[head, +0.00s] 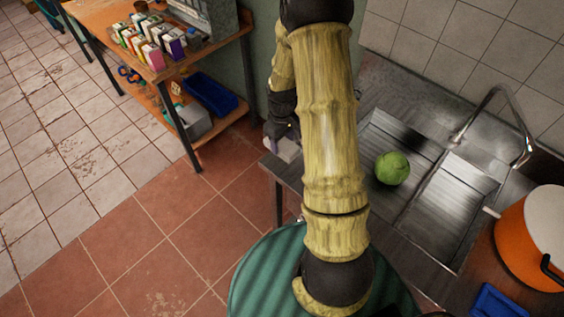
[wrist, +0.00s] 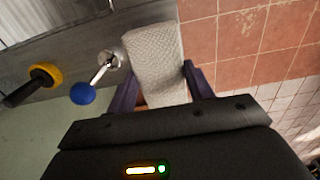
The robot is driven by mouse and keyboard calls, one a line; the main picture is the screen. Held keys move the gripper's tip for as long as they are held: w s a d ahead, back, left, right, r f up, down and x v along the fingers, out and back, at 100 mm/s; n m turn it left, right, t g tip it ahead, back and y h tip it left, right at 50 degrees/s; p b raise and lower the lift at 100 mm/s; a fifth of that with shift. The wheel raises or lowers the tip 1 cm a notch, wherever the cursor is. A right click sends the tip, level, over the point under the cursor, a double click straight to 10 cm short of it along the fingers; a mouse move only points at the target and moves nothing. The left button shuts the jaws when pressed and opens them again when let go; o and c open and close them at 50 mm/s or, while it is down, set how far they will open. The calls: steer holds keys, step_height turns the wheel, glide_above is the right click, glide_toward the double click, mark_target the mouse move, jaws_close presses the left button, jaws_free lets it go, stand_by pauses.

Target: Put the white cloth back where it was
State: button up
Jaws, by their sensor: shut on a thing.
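My gripper (head: 276,142) is at the left end of the metal sink counter (head: 290,176), partly hidden behind my arm. It is shut on the white cloth (head: 286,150), whose pale end shows beside the fingers. In the wrist view the cloth (wrist: 155,58) is a folded, textured strip between the purple fingers of my gripper (wrist: 160,90). It extends away from me along the counter's edge, with red floor tiles beside it. I cannot tell whether it touches the counter.
A green cabbage (head: 392,168) sits in the sink (head: 410,142) near the faucet (head: 494,100). An orange pot (head: 522,240) stands at right. A blue-knobbed metal piece (wrist: 84,93) and a yellow-black object (wrist: 40,77) are close to the cloth. A wooden shelf (head: 100,22) with cartons stands at left.

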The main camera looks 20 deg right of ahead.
mark_target(283, 151)
steer(key=shift+f+p, duration=0.7)
steer(key=shift+f, duration=1.9)
steer(key=shift+f, duration=0.1)
steer(key=shift+f+p, duration=0.75)
steer(key=shift+f, duration=1.25)
steer(key=shift+f, duration=0.15)
steer(key=o, duration=1)
steer(key=shift+r, duration=0.3)
